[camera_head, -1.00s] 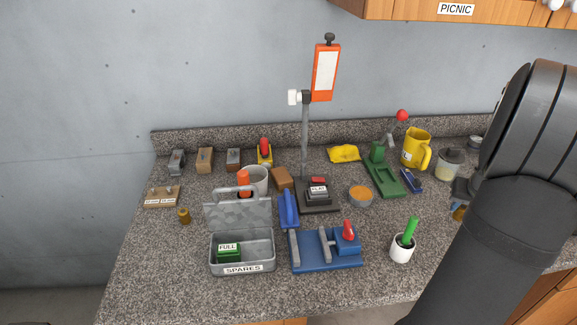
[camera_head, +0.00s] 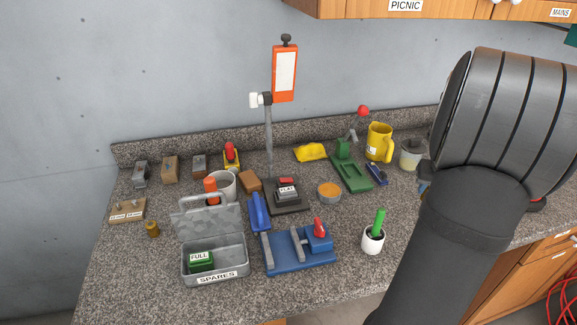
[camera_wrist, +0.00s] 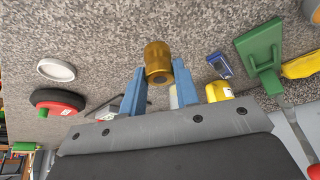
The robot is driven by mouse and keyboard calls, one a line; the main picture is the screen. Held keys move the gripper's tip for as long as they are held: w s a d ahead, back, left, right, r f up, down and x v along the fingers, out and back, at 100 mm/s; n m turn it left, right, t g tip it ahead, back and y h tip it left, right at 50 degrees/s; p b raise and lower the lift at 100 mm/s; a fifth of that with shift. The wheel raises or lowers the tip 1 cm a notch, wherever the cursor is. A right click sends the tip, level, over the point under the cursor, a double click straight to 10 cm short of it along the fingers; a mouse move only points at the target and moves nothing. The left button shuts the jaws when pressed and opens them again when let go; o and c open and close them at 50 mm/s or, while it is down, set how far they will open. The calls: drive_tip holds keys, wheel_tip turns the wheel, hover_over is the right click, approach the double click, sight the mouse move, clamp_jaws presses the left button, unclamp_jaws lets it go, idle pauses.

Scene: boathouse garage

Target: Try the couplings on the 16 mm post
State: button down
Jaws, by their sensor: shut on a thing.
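A brass coupling (camera_wrist: 158,62) is between the two blue fingers of my gripper (camera_wrist: 160,74) in the wrist view, and the jaws are shut on it. In the head view my arm hides most of the gripper; only a bit of blue finger shows by the clear jar. I cannot tell the coupling's height over the counter. Another brass coupling (camera_head: 152,229) stands on the counter at the left. Behind it is a wooden block (camera_head: 127,214) with two short posts and labels too small to read.
Between arm and block stand a white cup with a green handle (camera_head: 373,240), a blue fixture (camera_head: 300,262), a grey SPARES box (camera_head: 228,268) with raised lid, and a tall stand with an orange panel (camera_head: 285,73). A yellow mug (camera_head: 379,142) and clear jar (camera_head: 411,153) stand behind.

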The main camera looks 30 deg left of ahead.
drive_tip(key=s+a+r+n+y, duration=0.1)
drive_tip(key=a+r+n, duration=0.1)
drive_tip(key=a, duration=0.9)
drive_tip(key=s+a+r+n, duration=0.1)
drive_tip(key=a+n, duration=0.1)
drive_tip(key=a, duration=0.9)
drive_tip(key=s+a+r+n+g, duration=0.1)
drive_tip(key=s+a, duration=0.2)
drive_tip(key=a, duration=0.4)
drive_tip(key=s+a+r+n+y, duration=0.1)
drive_tip(key=s+a, duration=0.3)
drive_tip(key=a, duration=0.2)
drive_tip(key=s+a+r+n+g, duration=0.1)
drive_tip(key=s+a, duration=0.2)
drive_tip(key=a, duration=0.4)
drive_tip(key=s+a+f+n+y, duration=0.15)
drive_tip(key=s+a+n, duration=0.25)
drive_tip(key=s+a, duration=1.45)
drive_tip(key=s+a+f+n, duration=0.1)
drive_tip(key=s+a, duration=0.2)
drive_tip(key=s, duration=0.4)
drive_tip(key=s+a+f+g, duration=0.1)
drive_tip(key=s+a+f, duration=0.1)
drive_tip(key=s, duration=0.4)
drive_tip(key=s+a+f+n+g, duration=0.1)
drive_tip(key=s+a, duration=0.3)
drive_tip(key=s, duration=0.3)
drive_tip(key=shift+s+f+n, duration=0.3)
drive_tip(key=shift+s+f, duration=0.05)
drive_tip(key=shift+f, duration=0.05)
